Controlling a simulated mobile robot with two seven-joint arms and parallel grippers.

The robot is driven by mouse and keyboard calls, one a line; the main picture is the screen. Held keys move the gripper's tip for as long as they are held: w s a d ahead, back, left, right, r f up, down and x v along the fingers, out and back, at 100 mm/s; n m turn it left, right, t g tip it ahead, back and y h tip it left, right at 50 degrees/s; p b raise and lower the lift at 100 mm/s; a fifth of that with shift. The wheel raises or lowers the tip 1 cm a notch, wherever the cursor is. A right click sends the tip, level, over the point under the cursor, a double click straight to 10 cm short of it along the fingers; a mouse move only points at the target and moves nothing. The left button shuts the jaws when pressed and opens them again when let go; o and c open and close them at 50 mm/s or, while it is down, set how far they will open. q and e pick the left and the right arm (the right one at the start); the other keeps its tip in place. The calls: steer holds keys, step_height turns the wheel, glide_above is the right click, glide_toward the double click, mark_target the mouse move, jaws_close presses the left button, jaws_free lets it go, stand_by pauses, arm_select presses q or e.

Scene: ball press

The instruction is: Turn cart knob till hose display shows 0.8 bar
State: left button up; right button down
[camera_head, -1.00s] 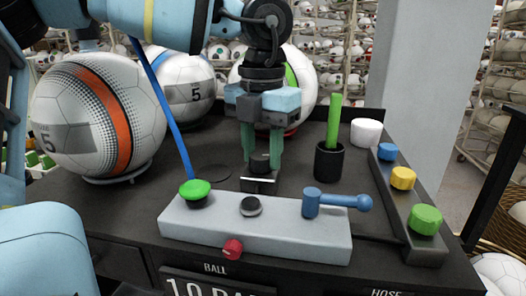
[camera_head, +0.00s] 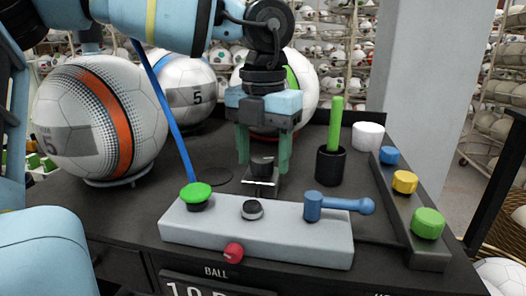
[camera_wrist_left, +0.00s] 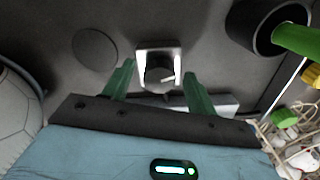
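A black knob (camera_head: 263,163) stands on a small silver plate on the dark cart top (camera_head: 310,190). My left gripper (camera_head: 264,167) points down over it, its green fingers apart on either side of the knob. The ball display (camera_head: 212,290) is cut off at the bottom edge. The hose display is out of frame, so no hose reading shows. My right gripper is not in view.
A grey console (camera_head: 290,238) in front carries a green button (camera_head: 196,193), a dark knob (camera_head: 252,209), a blue lever (camera_head: 340,203) and a red knob (camera_head: 233,253). A black cup (camera_head: 330,167) with a green stick stands right of the gripper. Balls stand behind and left.

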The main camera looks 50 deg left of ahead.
mark_target(263, 158)
arm_select(q)
step_height(263, 158, up, 8)
steer(key=shift+f+p, duration=0.1)
steer(key=shift+p, duration=0.35)
steer(key=shift+f, duration=0.1)
stand_by(0.7)
